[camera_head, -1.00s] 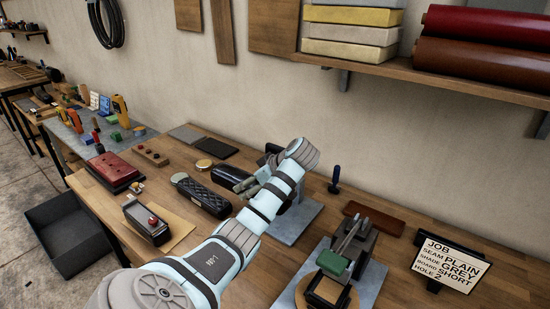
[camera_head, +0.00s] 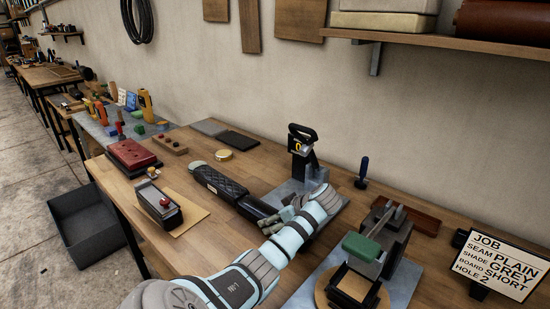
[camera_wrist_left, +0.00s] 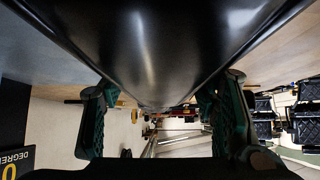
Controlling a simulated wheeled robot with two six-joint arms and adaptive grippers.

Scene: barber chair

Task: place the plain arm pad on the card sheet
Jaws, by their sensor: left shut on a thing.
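My left gripper (camera_head: 285,218) is shut on the smooth black arm pad (camera_head: 256,209), just above or at the bench; whether the pad touches it I cannot tell. In the left wrist view the plain pad (camera_wrist_left: 150,50) fills the top between the green-lined fingers (camera_wrist_left: 160,125). A quilted black arm pad (camera_head: 220,183) lies close to its left end. My right gripper is not in view.
A green-topped press (camera_head: 362,247) and job sign (camera_head: 497,264) stand at right. A red block (camera_head: 132,154), brass tin (camera_head: 223,154) and dark sheet (camera_head: 238,140) are left.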

